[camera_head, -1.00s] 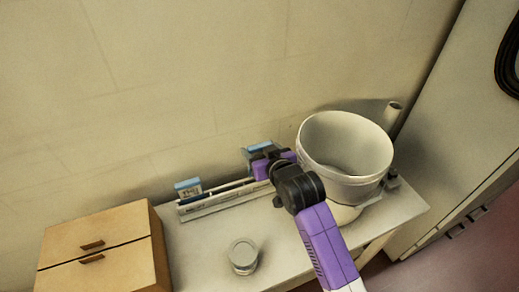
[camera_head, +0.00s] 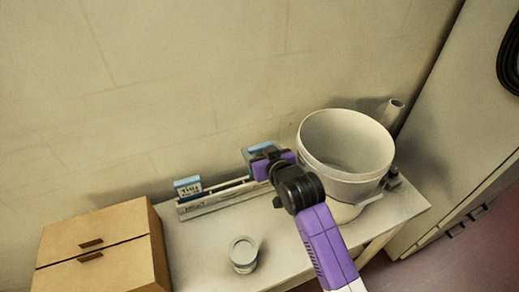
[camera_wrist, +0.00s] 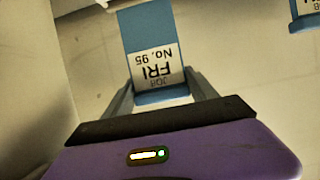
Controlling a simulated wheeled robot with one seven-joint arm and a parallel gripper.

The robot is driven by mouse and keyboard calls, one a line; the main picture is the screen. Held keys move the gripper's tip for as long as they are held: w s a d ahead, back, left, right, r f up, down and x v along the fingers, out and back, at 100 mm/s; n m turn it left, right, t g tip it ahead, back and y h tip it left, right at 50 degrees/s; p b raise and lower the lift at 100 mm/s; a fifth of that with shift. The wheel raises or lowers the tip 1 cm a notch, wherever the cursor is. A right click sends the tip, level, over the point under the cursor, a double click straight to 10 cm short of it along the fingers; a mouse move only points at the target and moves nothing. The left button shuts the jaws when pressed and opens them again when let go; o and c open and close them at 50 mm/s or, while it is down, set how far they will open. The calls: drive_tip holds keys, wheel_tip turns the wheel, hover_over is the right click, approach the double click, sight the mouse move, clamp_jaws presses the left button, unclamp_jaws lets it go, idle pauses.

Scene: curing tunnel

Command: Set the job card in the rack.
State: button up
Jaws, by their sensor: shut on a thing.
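The job card (camera_wrist: 153,58) is blue with a white label reading "JOB FRI No. 95", upside down in the wrist view. My gripper (camera_wrist: 162,92) is shut on its lower part. In the head view the card's blue edge (camera_head: 262,148) shows just beyond my gripper (camera_head: 264,162), at the right end of the rack. The rack (camera_head: 212,207) is a long, low, pale holder on the bench along the wall. My gripper and wrist cover its right end, so I cannot tell whether the card touches it.
A similar blue card marked "THU" (camera_head: 188,187) stands at the rack's left end. A large white bucket (camera_head: 340,180) is close to the right of my gripper. A small round tin (camera_head: 243,256) and a wooden drawer box (camera_head: 100,250) are in front and left.

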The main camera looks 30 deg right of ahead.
drive_tip(key=shift+f+b, duration=1.1)
drive_tip(key=shift+f, duration=0.85)
drive_tip(key=shift+f+b, duration=0.4)
drive_tip(key=shift+f, duration=0.2)
idle(0.4)
drive_tip(key=o, duration=1.6)
